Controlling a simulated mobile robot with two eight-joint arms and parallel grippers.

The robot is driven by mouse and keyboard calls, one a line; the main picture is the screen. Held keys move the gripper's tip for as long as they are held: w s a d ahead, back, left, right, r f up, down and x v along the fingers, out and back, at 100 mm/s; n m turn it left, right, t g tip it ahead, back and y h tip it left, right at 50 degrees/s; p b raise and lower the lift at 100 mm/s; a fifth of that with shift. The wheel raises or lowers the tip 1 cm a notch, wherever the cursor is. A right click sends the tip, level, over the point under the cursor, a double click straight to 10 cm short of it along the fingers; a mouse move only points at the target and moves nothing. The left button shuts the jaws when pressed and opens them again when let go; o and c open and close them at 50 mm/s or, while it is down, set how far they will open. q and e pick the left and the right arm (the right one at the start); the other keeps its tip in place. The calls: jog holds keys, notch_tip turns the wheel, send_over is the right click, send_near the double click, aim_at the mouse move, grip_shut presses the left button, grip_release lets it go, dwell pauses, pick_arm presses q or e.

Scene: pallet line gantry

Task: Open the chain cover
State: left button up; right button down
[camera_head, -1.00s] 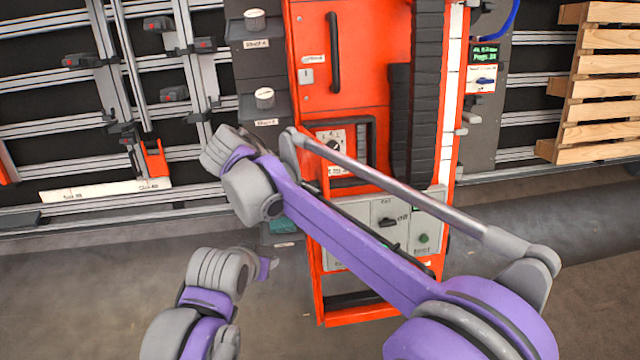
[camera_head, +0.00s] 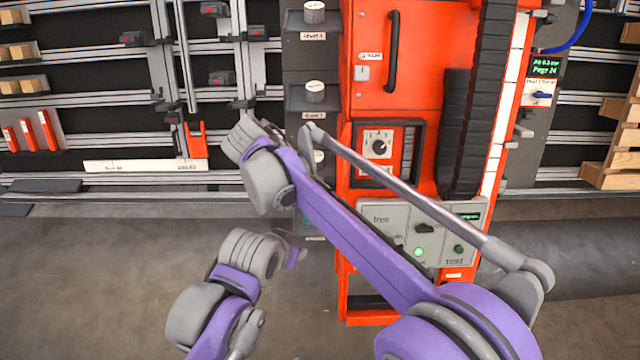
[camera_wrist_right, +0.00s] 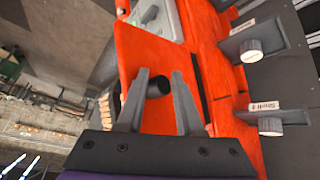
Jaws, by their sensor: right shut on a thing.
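In the head view an orange panel (camera_head: 440,50), apparently the chain cover, fills the upper front of the orange machine and bears an upright black bar handle (camera_head: 391,52). No opening shows along its edges. In the right wrist view my right gripper (camera_wrist_right: 160,78) is shut on a short black rounded piece (camera_wrist_right: 159,87), apparently a handle seen end-on, in front of an orange panel (camera_wrist_right: 130,48). In the head view my right arm crosses in front of the machine and its gripper cannot be made out. My left arm shows at lower left; its gripper is not in view.
A grey control box (camera_head: 380,218) sits below a selector dial (camera_head: 378,147). Grey drawers with white knobs (camera_head: 314,90) stand left of the machine. A black cable chain (camera_head: 470,130) runs down its right side. The floor (camera_head: 80,280) at left is clear.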

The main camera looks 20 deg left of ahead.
jog(key=shift+w+r, duration=0.35)
jog(key=shift+w, duration=0.35)
jog(key=c, duration=0.9)
grip_release()
jog(key=o, duration=0.3)
jog(key=shift+w+f, duration=0.15)
jog(key=shift+w, duration=0.3)
jog(key=shift+s, duration=0.25)
jog(key=shift+a, duration=0.1)
jog(key=v, duration=1)
jog(key=shift+s+a, duration=0.1)
jog(key=shift+s, duration=0.35)
